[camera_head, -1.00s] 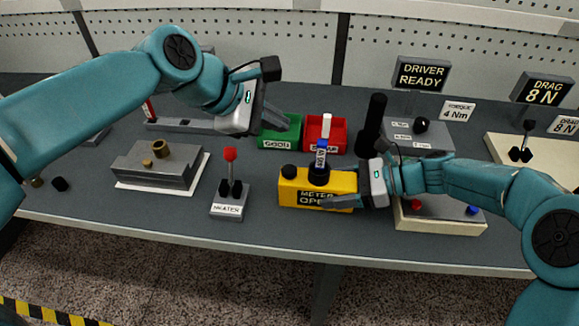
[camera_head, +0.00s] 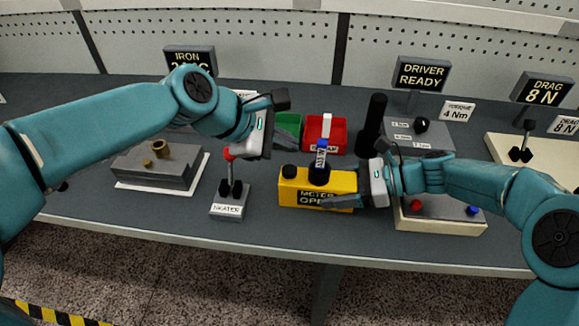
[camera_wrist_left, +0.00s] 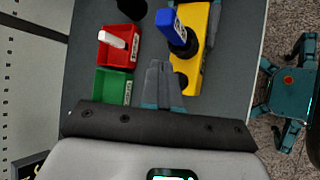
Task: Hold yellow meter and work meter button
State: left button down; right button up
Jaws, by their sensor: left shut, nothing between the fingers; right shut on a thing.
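The yellow meter (camera_head: 298,190) lies on the table at the centre, labelled "METER OPEN", with a black knob (camera_head: 289,171) on its left end. A blue-topped black part (camera_head: 320,172) stands on it. My right gripper (camera_head: 345,198) is shut on the meter from the right side. My left gripper (camera_head: 285,142) is shut and empty, above the table to the upper left of the meter. In the left wrist view the left fingers (camera_wrist_left: 163,85) point toward the meter (camera_wrist_left: 190,70), apart from it; the blue cap (camera_wrist_left: 168,22) shows there too.
A red bin (camera_head: 338,136) with a white item and a green bin (camera_head: 288,124) stand behind the meter. The heater switch (camera_head: 229,202) is to its left, a grey fixture (camera_head: 145,170) further left. A tall black cylinder (camera_head: 372,125) stands behind right.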

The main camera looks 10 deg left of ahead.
aim_at(286, 171)
pick_arm(q)
jog(key=shift+f, duration=1.65)
dwell(0.8)
jog(key=shift+f, duration=0.45)
jog(key=shift+f, duration=0.5)
dwell(0.4)
dwell(0.4)
jog(key=shift+r, duration=0.95)
jog(key=shift+r, duration=2.5)
